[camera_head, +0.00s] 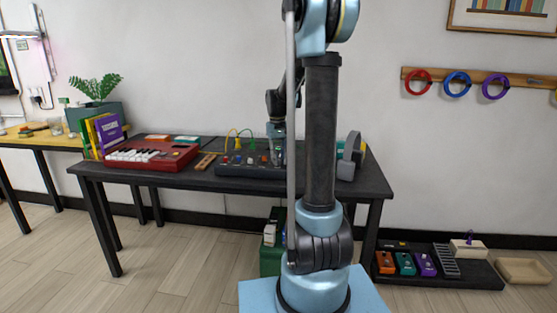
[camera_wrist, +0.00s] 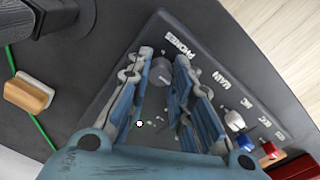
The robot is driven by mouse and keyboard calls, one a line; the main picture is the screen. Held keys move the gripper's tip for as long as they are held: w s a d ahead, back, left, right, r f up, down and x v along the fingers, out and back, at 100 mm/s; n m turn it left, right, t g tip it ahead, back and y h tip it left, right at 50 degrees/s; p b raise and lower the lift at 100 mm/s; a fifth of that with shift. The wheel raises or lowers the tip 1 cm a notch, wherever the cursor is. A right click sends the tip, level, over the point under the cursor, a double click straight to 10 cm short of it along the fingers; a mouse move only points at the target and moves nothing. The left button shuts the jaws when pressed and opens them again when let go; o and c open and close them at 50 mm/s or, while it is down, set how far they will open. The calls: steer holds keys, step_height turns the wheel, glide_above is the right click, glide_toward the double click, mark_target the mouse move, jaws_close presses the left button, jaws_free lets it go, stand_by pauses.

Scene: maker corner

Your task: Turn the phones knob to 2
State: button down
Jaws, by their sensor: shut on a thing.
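The dark mixer box (camera_head: 235,171) stands on the black table. The phones knob (camera_wrist: 161,70) is a small grey round knob beside the white PHONES lettering in the wrist view. My gripper (camera_wrist: 163,64) has its two fingers on either side of this knob, shut on it. The knob's pointer and any scale numbers around it cannot be made out. In the head view my gripper (camera_head: 277,152) is at the right end of the mixer, small and partly hidden behind my arm.
MAIN, MIC and other labels follow along the mixer, with white, blue and red knobs (camera_wrist: 234,120) at lower right. A grey headphone set (camera_head: 348,163) hangs right of the mixer. A red keyboard (camera_head: 150,156) stands left.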

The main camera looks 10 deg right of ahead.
steer(key=c, duration=1.4)
jaws_free()
step_height(320, 180, up, 12)
steer(key=shift+a, duration=0.2)
steer(key=shift+f, duration=0.1)
steer(key=s+f, duration=0.6)
steer(key=s, duration=0.5)
steer(key=s+f+m+t, duration=0.1)
steer(key=s+f, duration=0.5)
steer(key=s, duration=0.6)
steer(key=s+f+t, duration=0.1)
steer(key=s+f, duration=0.5)
steer(key=s, duration=0.5)
steer(key=shift+s+d, duration=0.3)
steer(key=shift+s, duration=0.05)
